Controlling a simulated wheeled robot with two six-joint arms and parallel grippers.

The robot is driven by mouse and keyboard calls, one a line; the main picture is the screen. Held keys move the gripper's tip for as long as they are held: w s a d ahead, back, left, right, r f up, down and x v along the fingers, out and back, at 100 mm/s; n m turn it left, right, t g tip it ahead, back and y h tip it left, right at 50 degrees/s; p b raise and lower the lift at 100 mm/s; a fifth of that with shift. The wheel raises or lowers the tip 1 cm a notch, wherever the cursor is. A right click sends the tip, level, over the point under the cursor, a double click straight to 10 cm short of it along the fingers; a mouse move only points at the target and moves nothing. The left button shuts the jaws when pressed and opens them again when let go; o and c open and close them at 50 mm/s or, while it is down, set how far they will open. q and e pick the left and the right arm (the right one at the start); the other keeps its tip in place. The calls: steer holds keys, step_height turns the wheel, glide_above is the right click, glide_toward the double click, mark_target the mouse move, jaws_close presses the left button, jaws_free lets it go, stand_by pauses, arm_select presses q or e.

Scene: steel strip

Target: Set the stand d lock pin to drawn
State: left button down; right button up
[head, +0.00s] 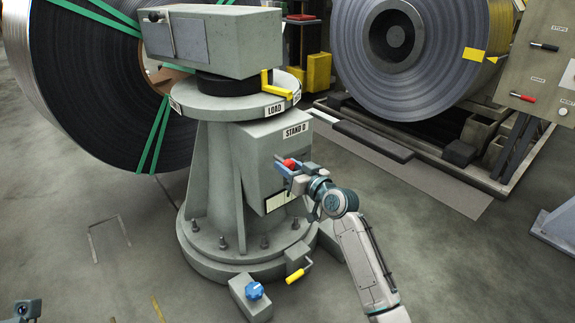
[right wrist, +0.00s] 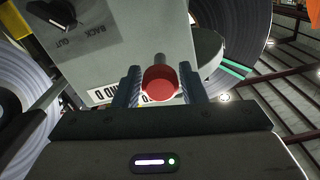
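The stand D housing (head: 262,152) is a grey box on the side of the grey pedestal, with a "STAND D" label (head: 296,131). Its lock pin has a round red knob (head: 290,163) on the housing's right face. In the right wrist view the red knob (right wrist: 160,83) sits between the two fingertips, with a short metal shaft (right wrist: 160,59) behind it. How far the pin stands out is hard to tell.
A yellow lever (head: 268,84) stands above the round plate by the "LOAD" label. A blue knob (head: 254,290) and a yellow handle (head: 298,272) are low at the pedestal's foot. Large steel coils (head: 85,90) stand behind. The floor at the right (head: 440,260) is clear.

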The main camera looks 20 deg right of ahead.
steer(key=shift+o, duration=1.3)
steer(key=shift+s+d, duration=0.1)
steer(key=shift+s+r, duration=0.1)
steer(key=shift+s, duration=0.05)
steer(key=p+v, duration=0.3)
steer(key=v, duration=0.7)
steer(key=shift+s, duration=0.25)
steer(key=shift+d, duration=0.1)
